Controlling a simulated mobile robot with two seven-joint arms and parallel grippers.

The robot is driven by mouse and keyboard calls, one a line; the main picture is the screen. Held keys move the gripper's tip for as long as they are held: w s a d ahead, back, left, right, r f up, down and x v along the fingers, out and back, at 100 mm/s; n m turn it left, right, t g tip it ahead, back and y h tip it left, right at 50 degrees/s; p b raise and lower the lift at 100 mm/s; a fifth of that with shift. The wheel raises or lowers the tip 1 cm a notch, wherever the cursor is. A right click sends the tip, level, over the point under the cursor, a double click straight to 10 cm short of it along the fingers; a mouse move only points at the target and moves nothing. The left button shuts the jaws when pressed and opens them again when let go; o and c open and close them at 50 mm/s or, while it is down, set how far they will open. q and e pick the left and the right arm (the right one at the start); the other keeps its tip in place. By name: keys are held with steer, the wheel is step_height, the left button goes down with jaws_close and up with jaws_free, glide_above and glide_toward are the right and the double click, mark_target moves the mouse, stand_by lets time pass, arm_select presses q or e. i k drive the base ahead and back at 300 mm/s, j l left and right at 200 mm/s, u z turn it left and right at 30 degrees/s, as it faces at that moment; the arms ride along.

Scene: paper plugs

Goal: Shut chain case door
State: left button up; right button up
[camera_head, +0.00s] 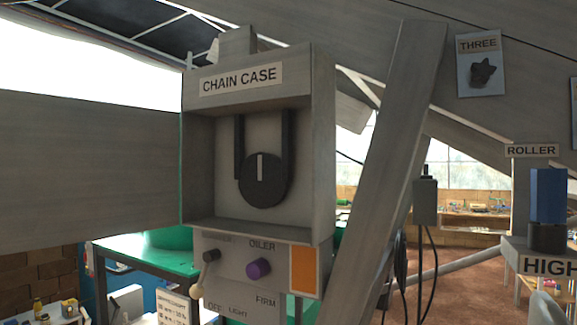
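The chain case (322,140) is a grey box in the middle of the head view, with a "CHAIN CASE" label (240,80) on its top front. Its front is open and shows a recess with a round black dial (263,180) and a dark U-shaped bracket. A wide flat grey panel (90,170) meets the case's left edge and runs out past the left edge of the picture. It looks like the door, swung open to the left; its far edge is out of view. Neither of my grippers is in view.
Below the recess is an oiler panel with a purple knob (258,269), a lever (203,275) and an orange patch (304,270). A slanted grey beam (390,165) stands close on the right. A green-topped table (135,250) is behind, lower left.

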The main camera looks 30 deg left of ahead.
mark_target(73, 171)
steer(key=j, duration=0.65)
steer(key=j+z, duration=0.1)
steer(key=j, duration=0.55)
steer(key=k+j+z, duration=0.1)
steer(key=j, duration=0.55)
steer(key=k+j, duration=0.1)
steer(key=j, duration=0.55)
steer(key=k+j+z, duration=0.1)
steer(key=j, duration=0.55)
steer(key=k+j+z, duration=0.1)
steer(key=k+j, duration=0.15)
steer(key=j, duration=0.15)
